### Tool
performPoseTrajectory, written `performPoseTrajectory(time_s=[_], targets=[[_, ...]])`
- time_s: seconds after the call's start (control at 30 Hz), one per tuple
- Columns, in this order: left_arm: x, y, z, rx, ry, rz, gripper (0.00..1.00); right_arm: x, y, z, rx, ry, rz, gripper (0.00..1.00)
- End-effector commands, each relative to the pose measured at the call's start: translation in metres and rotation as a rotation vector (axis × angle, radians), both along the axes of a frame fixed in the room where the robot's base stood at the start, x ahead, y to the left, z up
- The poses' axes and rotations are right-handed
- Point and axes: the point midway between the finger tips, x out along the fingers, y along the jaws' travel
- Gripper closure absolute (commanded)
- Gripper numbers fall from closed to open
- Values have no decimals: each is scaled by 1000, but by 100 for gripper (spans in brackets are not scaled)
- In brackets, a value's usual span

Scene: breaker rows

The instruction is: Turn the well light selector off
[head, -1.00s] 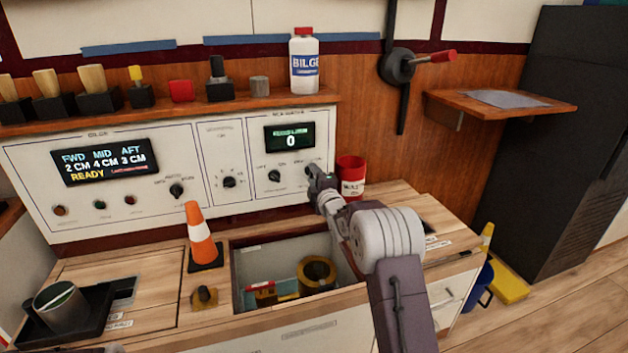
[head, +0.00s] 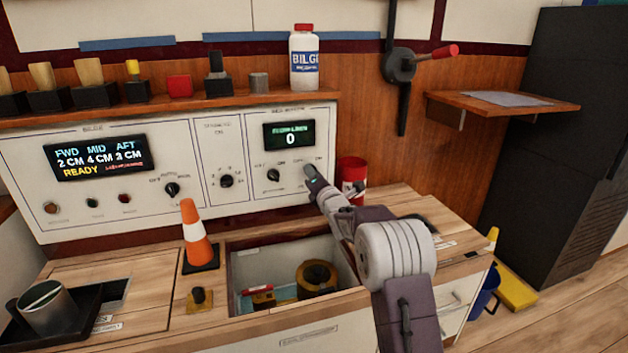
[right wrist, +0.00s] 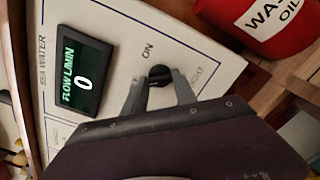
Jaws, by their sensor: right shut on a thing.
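The well light selector is a small black round knob (right wrist: 160,75) on the white panel, seen in the right wrist view with ON printed beside it and a partly covered label ending in "IGHT". My right gripper (right wrist: 159,84) is shut on this knob, one finger on each side. In the head view my right gripper (head: 311,176) reaches the right end of the white panel (head: 250,200) and hides the knob. The knob's pointer direction cannot be made out. My left gripper is out of view.
A red waste oil can (head: 352,172) stands close to the right of my gripper. A second black knob (head: 273,175) and a flow display reading 0 (head: 289,135) are to its left.

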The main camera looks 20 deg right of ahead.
Motion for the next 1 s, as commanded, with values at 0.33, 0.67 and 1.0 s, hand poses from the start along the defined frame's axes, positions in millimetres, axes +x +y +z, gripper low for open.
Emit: performPoseTrajectory(time_s=[0.33,0.67,1.0], targets=[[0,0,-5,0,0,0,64,0,1,-2,-54,8,1,100],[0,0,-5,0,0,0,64,0,1,-2,-56,9,1,100],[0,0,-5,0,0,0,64,0,0,-1,-54,6,0,45]])
